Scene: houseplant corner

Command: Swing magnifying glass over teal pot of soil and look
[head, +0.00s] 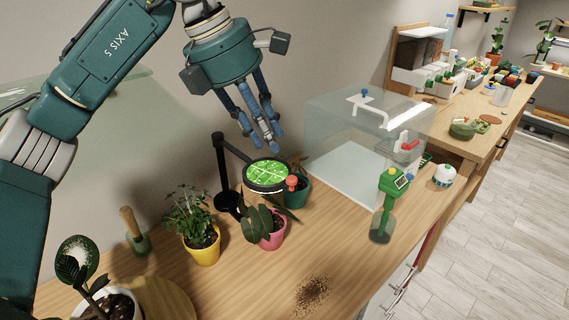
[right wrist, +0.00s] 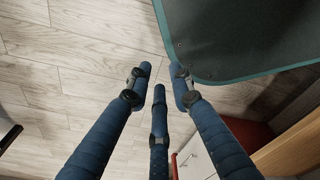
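The magnifying glass is a round black-rimmed lens (head: 267,175) on a black stand (head: 222,165), with a red knob (head: 291,183) at its right edge. Green with pale lines shows in the lens. The teal pot (head: 298,196) stands behind and to the right of the lens, partly hidden by lens and knob; I cannot see its soil directly. My left gripper (head: 265,138) is above the lens, fingers pointing down, apart and empty. My right gripper (right wrist: 160,80) has its fingers apart and empty above the floor in the right wrist view; it is not in the head view.
A yellow pot (head: 206,254) and a pink pot (head: 273,240) with plants stand close to the lens. A clear box (head: 335,130) is behind to the right. Spilled soil (head: 312,292) lies on the wooden table.

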